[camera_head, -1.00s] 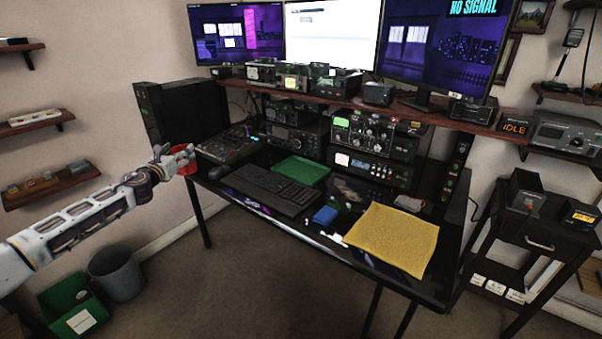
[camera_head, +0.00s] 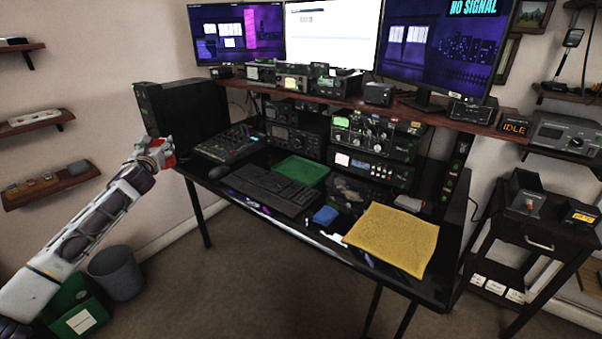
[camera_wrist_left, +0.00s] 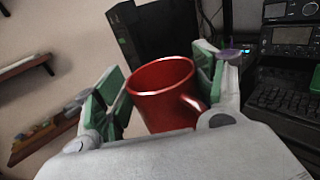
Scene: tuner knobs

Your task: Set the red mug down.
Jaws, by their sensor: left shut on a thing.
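The red mug (camera_wrist_left: 162,92) is between the green-padded fingers of my left gripper (camera_wrist_left: 155,85) in the left wrist view. It looks roughly upright, with its handle toward the lower right. In the head view my left gripper (camera_head: 158,152) is at the desk's left end, in front of the black computer tower. Only a small red part of the mug (camera_head: 169,161) shows there; the gripper hides the rest. I cannot tell whether the mug's base touches the desk (camera_head: 190,166). My right gripper is not in view.
A black computer tower (camera_head: 180,108) stands close behind the mug. A mixer (camera_head: 227,145), keyboard (camera_head: 270,189), green mat (camera_head: 301,169), blue block (camera_head: 325,215) and yellow cloth (camera_head: 393,240) lie on the desk. Bins (camera_head: 117,273) stand on the floor at left.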

